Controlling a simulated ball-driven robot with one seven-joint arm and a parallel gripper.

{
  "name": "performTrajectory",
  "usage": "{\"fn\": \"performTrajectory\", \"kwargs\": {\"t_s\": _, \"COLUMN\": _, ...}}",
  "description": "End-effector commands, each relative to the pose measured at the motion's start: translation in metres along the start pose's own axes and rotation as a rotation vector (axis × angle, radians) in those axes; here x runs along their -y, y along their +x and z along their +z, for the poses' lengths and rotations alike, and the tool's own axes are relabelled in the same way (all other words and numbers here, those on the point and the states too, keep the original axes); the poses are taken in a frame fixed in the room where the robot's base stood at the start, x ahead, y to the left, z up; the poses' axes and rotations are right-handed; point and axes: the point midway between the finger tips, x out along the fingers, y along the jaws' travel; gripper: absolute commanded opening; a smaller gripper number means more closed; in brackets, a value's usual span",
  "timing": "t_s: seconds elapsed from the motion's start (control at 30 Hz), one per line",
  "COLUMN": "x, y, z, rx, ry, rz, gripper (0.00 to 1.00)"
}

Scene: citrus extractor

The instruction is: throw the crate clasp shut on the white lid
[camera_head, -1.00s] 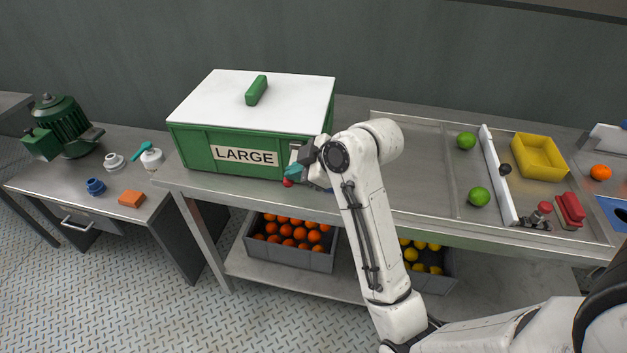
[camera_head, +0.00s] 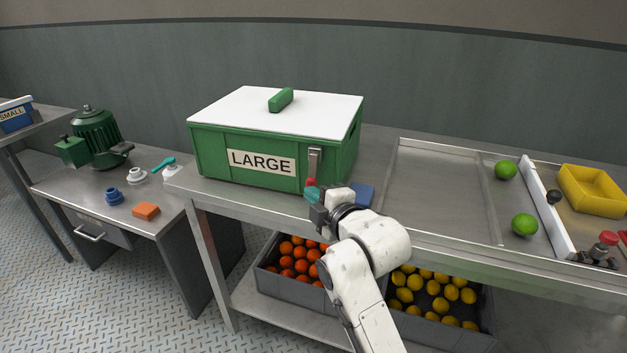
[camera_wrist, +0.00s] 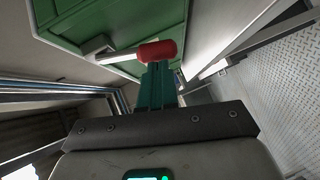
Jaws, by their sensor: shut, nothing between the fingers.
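The green LARGE crate (camera_head: 210,155) stands on the metal table with the white lid (camera_head: 235,105) flat on top. The metal crate clasp (camera_head: 315,162) is on the front wall near its right end, with its red tip (camera_head: 311,183) at the bottom. In the wrist view the red tip (camera_wrist: 157,50) is at the end of the clasp's pale lever (camera_wrist: 122,54). My gripper (camera_head: 312,193) is shut and empty, its teal fingers (camera_wrist: 157,68) right at the red tip. Whether they touch it I cannot tell.
A blue block (camera_head: 365,194) lies on the table right of my gripper. A metal tray area with green limes (camera_head: 524,224) is farther right. Bins of oranges (camera_head: 300,262) and lemons (camera_head: 435,293) sit below. The side table (camera_head: 95,190) holds small parts.

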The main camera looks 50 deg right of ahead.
Motion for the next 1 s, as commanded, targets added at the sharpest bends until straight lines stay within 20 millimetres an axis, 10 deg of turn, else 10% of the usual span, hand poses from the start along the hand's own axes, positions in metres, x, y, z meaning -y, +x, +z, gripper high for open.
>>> {"fn": "performTrajectory", "kwargs": {"t_s": 1.0, "x": 0.010, "y": 0.015, "z": 0.016, "rx": 0.001, "ry": -0.122, "rz": 0.122, "gripper": 0.00}}
